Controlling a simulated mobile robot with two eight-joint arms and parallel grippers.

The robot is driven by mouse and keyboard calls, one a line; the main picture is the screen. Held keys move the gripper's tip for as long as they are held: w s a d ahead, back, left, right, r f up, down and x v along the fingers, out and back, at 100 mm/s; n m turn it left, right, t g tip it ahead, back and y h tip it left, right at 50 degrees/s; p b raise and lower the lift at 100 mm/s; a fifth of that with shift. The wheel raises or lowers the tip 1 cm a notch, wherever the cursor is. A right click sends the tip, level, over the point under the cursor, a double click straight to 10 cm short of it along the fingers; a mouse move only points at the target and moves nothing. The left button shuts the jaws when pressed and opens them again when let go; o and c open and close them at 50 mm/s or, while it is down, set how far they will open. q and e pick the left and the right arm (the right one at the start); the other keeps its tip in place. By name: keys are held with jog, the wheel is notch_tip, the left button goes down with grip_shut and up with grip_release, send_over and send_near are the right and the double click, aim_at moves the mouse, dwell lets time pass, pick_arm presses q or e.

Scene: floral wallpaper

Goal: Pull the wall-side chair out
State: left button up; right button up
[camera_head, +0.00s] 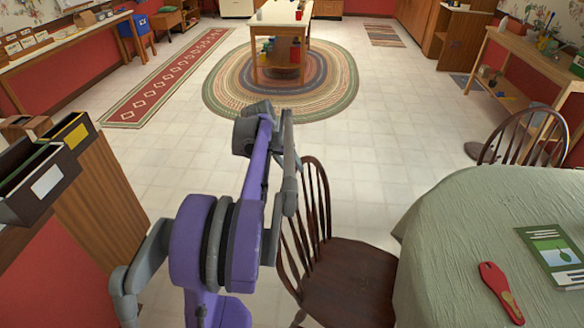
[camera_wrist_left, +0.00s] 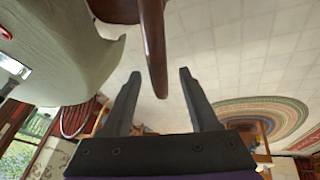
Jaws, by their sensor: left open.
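A dark brown spindle-back chair (camera_head: 345,285) stands at the left side of the cloth-covered table, its seat partly under the cloth. A second dark chair (camera_head: 525,138) stands at the table's far side, toward the right wall. The head view does not label which one is the wall-side chair. My left arm reaches beside the nearer chair's back. In the left wrist view my left gripper (camera_wrist_left: 160,75) is open, and a dark brown wooden chair part (camera_wrist_left: 153,45) shows between its fingers, with gaps on both sides. Its depth is unclear. My right gripper is not in view.
The table (camera_head: 450,215) carries a red-handled item (camera_head: 500,290) and a green booklet (camera_head: 555,250). Dark file boxes (camera_head: 40,180) stand at the left. Bare tiled floor (camera_head: 390,130) lies beyond the nearer chair, up to an oval rug (camera_head: 335,95).

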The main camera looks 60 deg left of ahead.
pick_arm(q)
jog(key=v, duration=0.9)
jog(key=shift+f, duration=0.15)
